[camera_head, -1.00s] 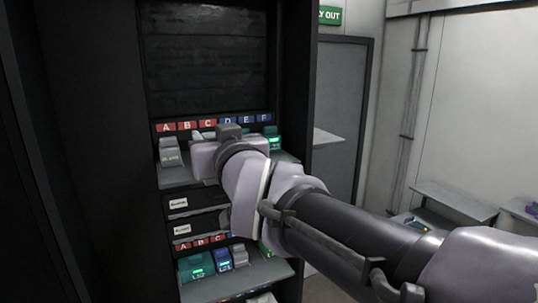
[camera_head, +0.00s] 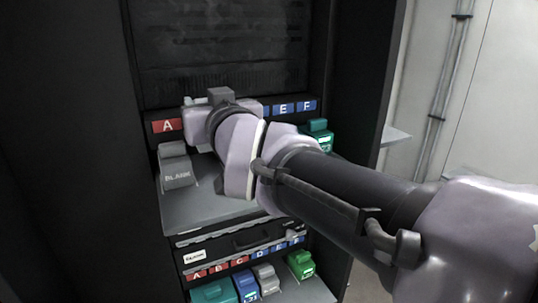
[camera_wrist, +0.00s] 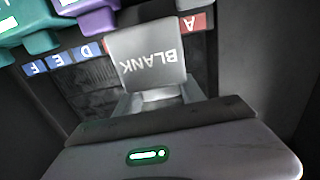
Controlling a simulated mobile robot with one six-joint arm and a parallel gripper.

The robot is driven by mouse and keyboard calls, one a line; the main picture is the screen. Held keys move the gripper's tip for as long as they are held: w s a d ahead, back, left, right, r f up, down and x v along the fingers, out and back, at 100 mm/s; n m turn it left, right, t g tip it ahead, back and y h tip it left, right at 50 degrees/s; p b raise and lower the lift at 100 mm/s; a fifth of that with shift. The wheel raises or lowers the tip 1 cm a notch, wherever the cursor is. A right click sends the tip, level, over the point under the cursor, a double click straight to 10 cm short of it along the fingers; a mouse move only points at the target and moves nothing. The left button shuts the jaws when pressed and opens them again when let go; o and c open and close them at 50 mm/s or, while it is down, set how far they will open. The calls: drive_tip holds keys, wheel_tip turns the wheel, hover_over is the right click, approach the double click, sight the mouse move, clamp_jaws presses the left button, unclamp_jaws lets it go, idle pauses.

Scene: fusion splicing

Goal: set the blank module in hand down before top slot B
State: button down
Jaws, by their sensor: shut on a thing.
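A grey blank module (camera_wrist: 148,48) with upside-down BLANK lettering shows in the wrist view, held by my gripper (camera_wrist: 152,98). The wrist view is turned over, with the red A label (camera_wrist: 196,22) right of the held module and blue D, E and F labels to its left. The module covers the part of the label strip between A and D.
Another grey BLANK module (camera_head: 175,166) stands on the top shelf (camera_head: 190,210) below the A label. A green module (camera_head: 318,136) stands near F. Teal (camera_wrist: 40,40) and purple (camera_wrist: 95,18) modules show in the wrist view. A lower shelf holds several modules.

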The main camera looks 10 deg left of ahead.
drive_tip(key=f, duration=0.1)
drive_tip(key=s+d+f, duration=0.1)
drive_tip(key=f, duration=0.1)
drive_tip(key=s+f, duration=0.1)
drive_tip(key=shift+d+f, duration=0.2)
drive_tip(key=shift+f, duration=0.05)
drive_tip(key=f, duration=0.4)
drive_tip(key=shift+w+a+f, duration=0.2)
drive_tip(key=shift+w+f, duration=0.05)
drive_tip(key=shift+f, duration=0.1)
drive_tip(key=shift+s+d, duration=0.1)
drive_tip(key=shift+s, duration=0.1)
drive_tip(key=shift+f+b, duration=0.1)
drive_tip(key=shift+b, duration=0.25)
drive_tip(key=c, duration=0.7)
unclamp_jaws()
drive_tip(key=shift+w, duration=0.15)
